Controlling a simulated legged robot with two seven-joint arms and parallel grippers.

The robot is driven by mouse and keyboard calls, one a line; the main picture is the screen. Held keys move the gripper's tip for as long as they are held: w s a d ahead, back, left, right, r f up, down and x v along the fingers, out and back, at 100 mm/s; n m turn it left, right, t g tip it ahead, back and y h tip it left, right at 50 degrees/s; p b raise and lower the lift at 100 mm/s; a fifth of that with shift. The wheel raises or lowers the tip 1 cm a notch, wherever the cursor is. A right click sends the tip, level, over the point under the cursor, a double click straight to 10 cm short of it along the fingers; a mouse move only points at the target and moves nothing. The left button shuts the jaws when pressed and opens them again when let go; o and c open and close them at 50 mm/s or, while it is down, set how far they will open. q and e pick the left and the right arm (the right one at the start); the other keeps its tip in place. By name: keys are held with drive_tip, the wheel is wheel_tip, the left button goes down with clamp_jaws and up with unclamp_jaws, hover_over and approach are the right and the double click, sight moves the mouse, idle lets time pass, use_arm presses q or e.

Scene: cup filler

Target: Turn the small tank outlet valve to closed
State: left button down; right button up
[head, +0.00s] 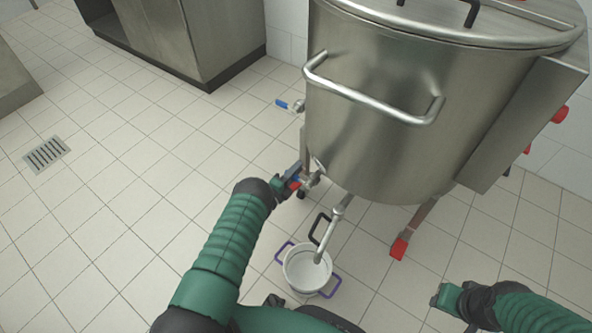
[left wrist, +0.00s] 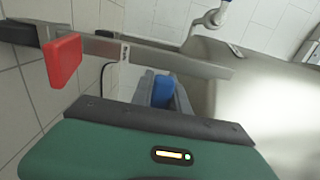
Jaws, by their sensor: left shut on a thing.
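The steel tank (head: 400,130) fills the upper right of the head view. Its lower outlet valve (head: 312,178) sits at the tank's lower left, above the outlet pipe. My left gripper (head: 291,183) is shut on the blue valve handle, which is mostly hidden in the head view. In the left wrist view the blue handle (left wrist: 163,90) shows between the fingers of my left gripper (left wrist: 168,95). My right gripper (head: 446,298) is at the lower right, away from the tank, and its opening cannot be made out.
A second valve with a blue handle (head: 283,104) is higher on the tank's left side. A white pot (head: 295,277) with purple handles stands on the floor below the outlet pipe (head: 333,226). A red tank foot (head: 399,249) is to the right. Floor at left is clear.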

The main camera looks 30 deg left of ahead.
use_arm(q)
drive_tip(key=shift+d+f, duration=0.1)
drive_tip(key=shift+d, duration=0.05)
drive_tip(key=c, duration=1.3)
unclamp_jaws()
drive_tip(key=shift+s, duration=0.1)
drive_tip(key=s+p, duration=0.2)
drive_tip(key=s, duration=0.3)
drive_tip(key=s+a+p, duration=0.1)
drive_tip(key=s+p, duration=0.1)
drive_tip(key=s, duration=0.4)
drive_tip(key=s+a+p, duration=0.1)
drive_tip(key=s+p, duration=0.2)
drive_tip(key=s, duration=0.2)
drive_tip(key=shift+s+a, duration=0.25)
drive_tip(key=shift+s, duration=0.05)
